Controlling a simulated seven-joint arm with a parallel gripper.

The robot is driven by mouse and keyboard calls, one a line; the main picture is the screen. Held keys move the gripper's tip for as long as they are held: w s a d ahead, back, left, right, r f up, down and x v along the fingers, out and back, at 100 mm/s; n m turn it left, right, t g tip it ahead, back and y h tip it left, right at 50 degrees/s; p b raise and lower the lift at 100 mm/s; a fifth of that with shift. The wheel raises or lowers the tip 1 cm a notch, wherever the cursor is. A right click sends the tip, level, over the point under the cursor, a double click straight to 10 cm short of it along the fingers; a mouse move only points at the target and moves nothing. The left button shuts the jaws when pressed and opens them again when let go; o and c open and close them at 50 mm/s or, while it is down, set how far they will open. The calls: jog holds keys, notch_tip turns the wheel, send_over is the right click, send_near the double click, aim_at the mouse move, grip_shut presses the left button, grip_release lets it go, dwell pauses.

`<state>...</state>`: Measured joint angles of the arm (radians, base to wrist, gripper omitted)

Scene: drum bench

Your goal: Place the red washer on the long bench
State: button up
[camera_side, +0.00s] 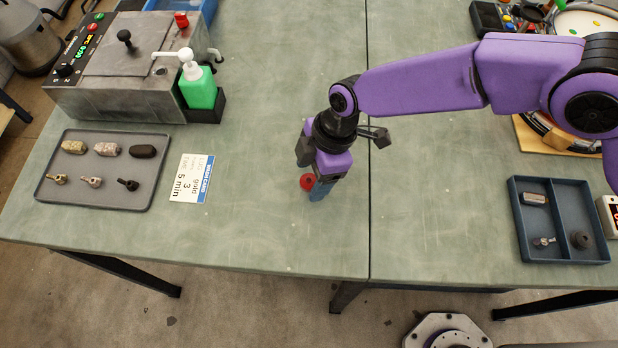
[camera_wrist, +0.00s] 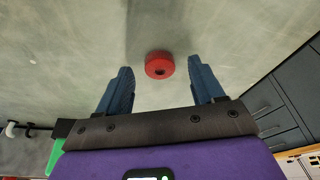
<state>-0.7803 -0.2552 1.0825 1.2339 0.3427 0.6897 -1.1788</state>
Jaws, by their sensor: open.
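The red washer (camera_side: 307,182) shows at my gripper's fingers in the side view, partly hidden by them. In the side view my gripper (camera_side: 316,190) is low over the bench.
A grey tray (camera_side: 100,170) with several small parts lies at the left, beside a printed card (camera_side: 191,178). A green bottle (camera_side: 198,88) stands by a grey machine (camera_side: 120,60). A blue divided tray (camera_side: 557,222) sits at the right. The bench front is clear.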

jog(key=shift+a+f, duration=0.1)
jog(key=shift+f, duration=0.15)
jog(key=c, duration=1.1)
jog(key=shift+c, duration=0.7)
